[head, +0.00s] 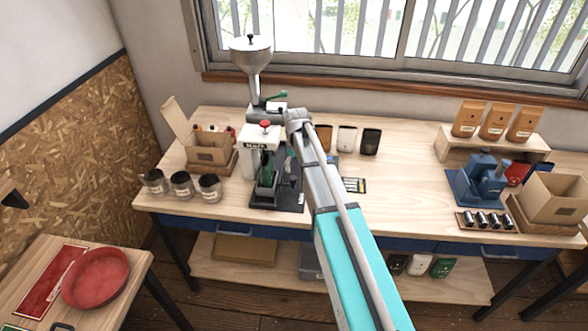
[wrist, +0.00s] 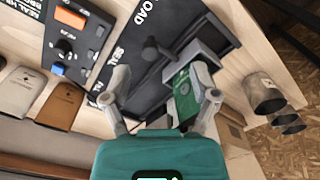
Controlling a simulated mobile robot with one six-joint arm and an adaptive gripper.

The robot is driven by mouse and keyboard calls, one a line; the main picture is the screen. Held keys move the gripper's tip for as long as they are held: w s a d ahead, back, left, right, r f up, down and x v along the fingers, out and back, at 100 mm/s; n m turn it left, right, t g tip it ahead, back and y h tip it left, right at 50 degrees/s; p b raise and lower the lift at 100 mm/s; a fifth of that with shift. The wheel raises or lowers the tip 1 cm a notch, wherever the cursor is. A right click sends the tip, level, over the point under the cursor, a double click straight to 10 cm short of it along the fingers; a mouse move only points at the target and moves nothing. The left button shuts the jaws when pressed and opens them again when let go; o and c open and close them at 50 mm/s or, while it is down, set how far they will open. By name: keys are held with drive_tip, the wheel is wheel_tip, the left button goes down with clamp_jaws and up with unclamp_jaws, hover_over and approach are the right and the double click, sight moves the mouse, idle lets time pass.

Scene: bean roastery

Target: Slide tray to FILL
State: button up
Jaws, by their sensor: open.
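The machine's black base plate (wrist: 128,62) fills the middle of the wrist view, with white lettering reading LOAD and SEAL; a third label is too cut off to read. A grey tray-like carrier (wrist: 209,52) stands at the right of this plate with a green pouch (wrist: 187,88) upright at it. A dark round knob (wrist: 151,47) lies left of the carrier. My gripper (wrist: 160,80) is open over the plate, its right finger overlapping the pouch in view; contact cannot be told. In the head view my arm partly hides the machine (head: 261,138).
A control panel (wrist: 74,45) with an orange switch lies beside the plate. Several jars (head: 181,185) stand left of the machine, an open carton (head: 207,148) behind them. Several bags (head: 347,139) stand behind. The tabletop (head: 405,190) right of my arm is mostly clear.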

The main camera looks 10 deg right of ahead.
wheel_tip(320, 180, up, 3)
drive_tip(key=n+p, duration=0.1)
drive_tip(key=p, duration=0.1)
hover_over(293, 178)
drive_tip(key=shift+w+f, duration=0.1)
drive_tip(key=shift+f, duration=0.15)
drive_tip(key=shift+f+b, duration=0.15)
drive_tip(key=shift+b, duration=0.25)
wheel_tip(293, 178, down, 14)
drive_tip(key=b, duration=1.3)
drive_tip(key=shift+r+b, duration=0.25)
drive_tip(key=shift+b, duration=0.05)
clamp_jaws()
